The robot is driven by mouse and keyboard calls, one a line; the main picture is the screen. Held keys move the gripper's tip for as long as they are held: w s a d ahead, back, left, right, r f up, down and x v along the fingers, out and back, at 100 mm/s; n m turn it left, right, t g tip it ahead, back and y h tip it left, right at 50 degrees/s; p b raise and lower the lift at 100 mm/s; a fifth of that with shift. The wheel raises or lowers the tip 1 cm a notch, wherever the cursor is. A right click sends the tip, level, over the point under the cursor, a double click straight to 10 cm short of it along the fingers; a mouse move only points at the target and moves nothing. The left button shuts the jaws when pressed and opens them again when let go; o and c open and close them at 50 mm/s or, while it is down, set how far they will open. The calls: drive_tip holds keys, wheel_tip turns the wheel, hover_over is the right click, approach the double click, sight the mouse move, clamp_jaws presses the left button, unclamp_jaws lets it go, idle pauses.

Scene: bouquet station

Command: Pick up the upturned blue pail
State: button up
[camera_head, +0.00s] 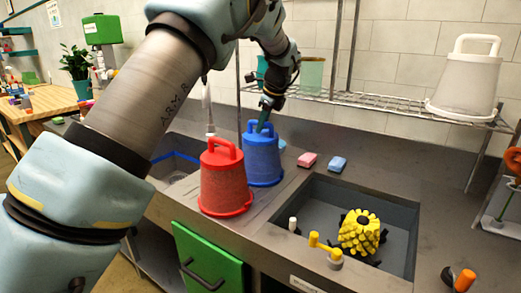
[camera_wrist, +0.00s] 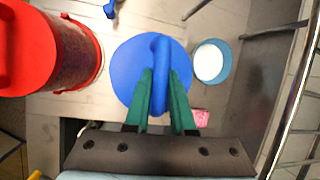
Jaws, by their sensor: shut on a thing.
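The upturned blue pail (camera_head: 263,160) stands on the counter behind and to the right of the red pail, with its handle on top. In the wrist view, the blue pail (camera_wrist: 126,75) is seen from above, and its handle runs between the green fingers. My gripper (camera_head: 265,118) comes down on it from above. In the wrist view, my gripper (camera_wrist: 161,80) is shut on the blue handle, one finger on each side. I cannot tell whether the pail's rim touches the counter.
An upturned red pail (camera_head: 224,182) stands close in front, left of the blue one. A sink (camera_head: 400,215) with a yellow brush-like thing (camera_head: 359,232) lies to the right. Pink (camera_head: 307,160) and blue (camera_head: 338,164) blocks lie behind it. A wire shelf (camera_head: 400,108) holds a white pail (camera_head: 466,82).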

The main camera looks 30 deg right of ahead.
clamp_jaws()
drive_tip(key=shift+r, duration=0.1)
idle(1.0)
